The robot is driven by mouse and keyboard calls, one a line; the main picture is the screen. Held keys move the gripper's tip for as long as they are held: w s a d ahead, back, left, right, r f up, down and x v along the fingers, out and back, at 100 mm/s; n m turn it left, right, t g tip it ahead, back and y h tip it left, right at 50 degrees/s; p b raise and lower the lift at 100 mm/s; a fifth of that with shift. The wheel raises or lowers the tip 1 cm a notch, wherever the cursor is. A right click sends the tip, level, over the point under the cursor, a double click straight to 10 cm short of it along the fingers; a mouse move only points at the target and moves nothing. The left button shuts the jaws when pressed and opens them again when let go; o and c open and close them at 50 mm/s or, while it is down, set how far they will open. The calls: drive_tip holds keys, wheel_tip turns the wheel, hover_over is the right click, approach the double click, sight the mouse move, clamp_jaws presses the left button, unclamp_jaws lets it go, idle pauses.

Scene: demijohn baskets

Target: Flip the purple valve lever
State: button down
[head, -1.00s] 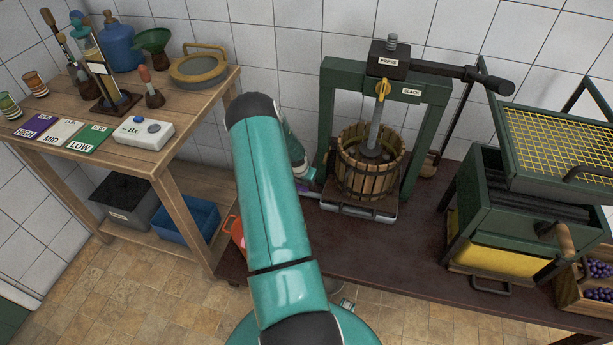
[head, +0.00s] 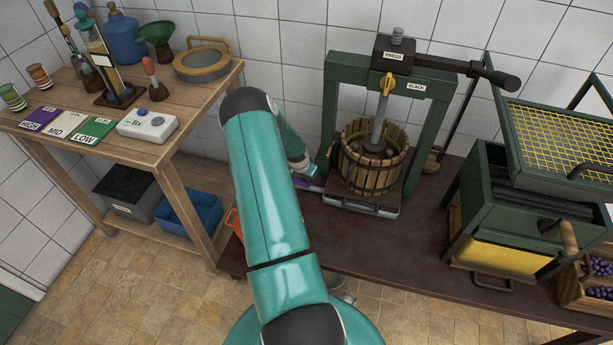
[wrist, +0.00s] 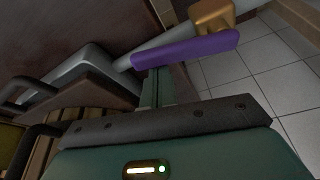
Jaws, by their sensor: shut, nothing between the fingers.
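The purple valve lever (wrist: 185,48) shows in the wrist view as a long bar lying beside a pale pipe, near a brass valve body (wrist: 212,15). A bit of purple (head: 310,186) shows in the head view, just left of the press tray and partly behind my arm. My gripper (wrist: 154,76) is shut and empty, its fingers close to the lever's left part. I cannot tell whether they touch it. In the head view my gripper (head: 304,178) is mostly hidden by my arm.
The green press (head: 333,110) with its slatted wooden basket (head: 370,178) stands right of my gripper. A green crusher (head: 495,200) is farther right. A wooden table (head: 150,157) stands left. The dark bench top (head: 400,250) is bare in front of the press.

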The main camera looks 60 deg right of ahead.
sight(303, 185)
drive_tip(key=a+m, duration=0.1)
drive_tip(key=m, duration=0.1)
drive_tip(key=a+m+g, duration=0.1)
drive_tip(key=a+m, duration=0.1)
drive_tip(key=shift+w+a+m+g+y, duration=0.2)
drive_tip(key=shift+m+g+y, duration=0.1)
drive_tip(key=shift+m, duration=0.1)
drive_tip(key=w+a+m+g+y, duration=0.1)
drive_tip(key=w+a+m, duration=0.3)
drive_tip(key=m, duration=0.5)
drive_tip(key=shift+w+a+g+y, duration=0.2)
drive_tip(key=shift+a+g+y, duration=0.15)
drive_tip(key=shift+y, duration=0.25)
drive_tip(key=shift+w, duration=0.15)
